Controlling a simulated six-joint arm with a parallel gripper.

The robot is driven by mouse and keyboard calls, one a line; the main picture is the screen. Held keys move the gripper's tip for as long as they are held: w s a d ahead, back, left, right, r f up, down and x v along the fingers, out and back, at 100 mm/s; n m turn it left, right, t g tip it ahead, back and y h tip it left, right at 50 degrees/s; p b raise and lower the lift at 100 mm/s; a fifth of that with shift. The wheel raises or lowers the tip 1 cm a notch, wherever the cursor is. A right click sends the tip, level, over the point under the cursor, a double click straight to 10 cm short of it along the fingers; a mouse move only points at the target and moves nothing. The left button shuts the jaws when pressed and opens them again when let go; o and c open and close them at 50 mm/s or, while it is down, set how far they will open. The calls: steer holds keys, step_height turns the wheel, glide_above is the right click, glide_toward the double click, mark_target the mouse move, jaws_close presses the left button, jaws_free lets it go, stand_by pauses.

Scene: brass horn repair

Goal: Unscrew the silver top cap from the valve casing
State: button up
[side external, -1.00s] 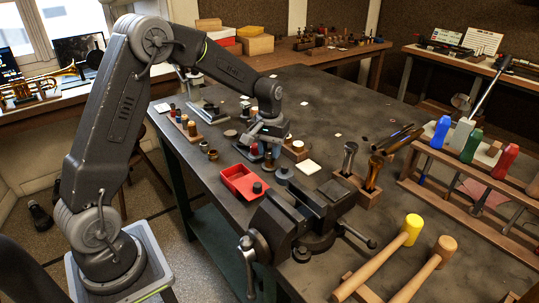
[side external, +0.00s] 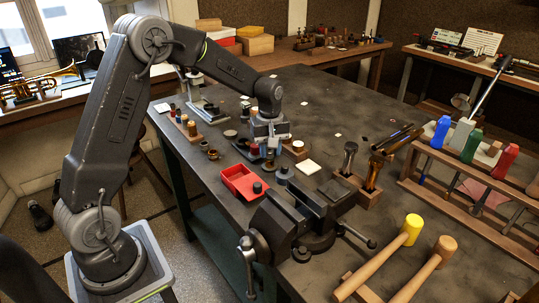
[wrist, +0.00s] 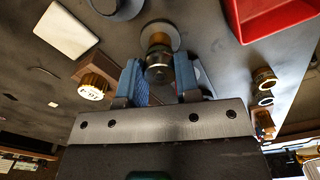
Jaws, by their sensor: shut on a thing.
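The valve casing (wrist: 155,38) shows in the wrist view as a short brass cylinder on a round grey base (wrist: 172,35). The silver top cap (wrist: 159,73) is the dark, round metal end nearest the camera. My gripper (wrist: 158,64) has its two blue-padded fingers on either side of the cap and is shut on it. In the side view my gripper (side external: 265,150) points down, low over the bench behind the red tray, and hides most of the casing and cap.
A white square pad (side external: 308,167) lies to the right. A wooden rack of small parts (side external: 186,127) stands left.

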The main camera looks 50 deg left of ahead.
mark_target(270, 150)
steer(key=shift+n, duration=0.3)
steer(key=n, duration=0.3)
steer(key=shift+n, duration=0.4)
steer(key=n, duration=0.4)
steer(key=shift+r, duration=0.15)
steer(key=shift+r, duration=2.9)
steer(key=shift+w, duration=0.1)
